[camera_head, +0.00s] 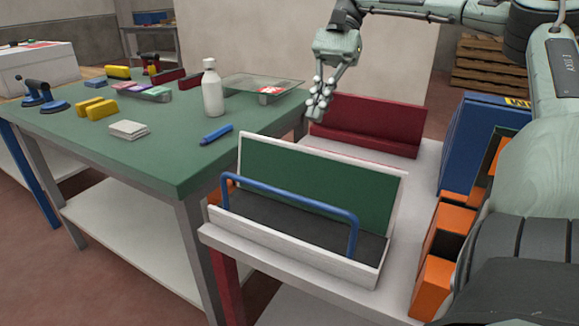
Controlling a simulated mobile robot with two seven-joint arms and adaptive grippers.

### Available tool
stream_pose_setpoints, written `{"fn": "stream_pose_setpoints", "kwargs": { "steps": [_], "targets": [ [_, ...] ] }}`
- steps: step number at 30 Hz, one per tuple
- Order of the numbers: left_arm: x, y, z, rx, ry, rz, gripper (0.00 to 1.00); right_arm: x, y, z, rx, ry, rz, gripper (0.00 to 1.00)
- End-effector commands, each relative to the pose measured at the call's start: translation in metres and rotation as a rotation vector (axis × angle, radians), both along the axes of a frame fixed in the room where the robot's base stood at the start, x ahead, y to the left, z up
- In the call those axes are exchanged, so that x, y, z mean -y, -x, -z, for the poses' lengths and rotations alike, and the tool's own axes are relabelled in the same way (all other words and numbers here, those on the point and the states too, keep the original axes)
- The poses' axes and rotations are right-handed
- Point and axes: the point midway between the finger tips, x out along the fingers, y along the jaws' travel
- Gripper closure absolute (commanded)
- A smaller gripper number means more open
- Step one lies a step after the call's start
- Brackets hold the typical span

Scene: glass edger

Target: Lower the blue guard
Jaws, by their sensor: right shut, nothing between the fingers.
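The blue guard (290,202) is a bent blue bar across the front of a white-framed machine (290,250) with a green back panel (318,188). Its long bar stands above the machine's dark bed, and its ends come down at the left and right sides. My right gripper (318,112) is shut and empty. It hangs behind and above the green panel, near a dark red panel, apart from the guard. My left gripper is not in view.
A green-topped table (165,165) at left holds a white bottle (212,88), a blue marker (216,135), yellow blocks (95,108) and a glass sheet (262,86). A dark red holder (365,125) stands behind the machine. Orange bins (445,235) and a blue box (480,140) stand at right.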

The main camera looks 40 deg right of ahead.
Motion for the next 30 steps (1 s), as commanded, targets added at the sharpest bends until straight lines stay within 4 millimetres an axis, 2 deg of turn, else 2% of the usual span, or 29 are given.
{"fn": "stream_pose_setpoints", "kwargs": {
  "steps": [8, 22, 25, 30],
  "targets": [
    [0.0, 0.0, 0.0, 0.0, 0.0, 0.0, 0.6, -0.007, 0.002, 0.008, 0.001, -0.001, -0.001, 1.0],
    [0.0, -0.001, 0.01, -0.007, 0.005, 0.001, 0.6, -0.067, 0.021, 0.076, -0.002, -0.002, -0.003, 1.0],
    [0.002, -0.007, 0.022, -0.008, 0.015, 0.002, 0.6, -0.083, 0.025, 0.075, 0.001, -0.002, -0.003, 1.0],
    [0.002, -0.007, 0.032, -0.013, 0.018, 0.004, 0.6, -0.098, 0.029, 0.079, 0.001, 0.0, -0.001, 1.0]
  ]
}}
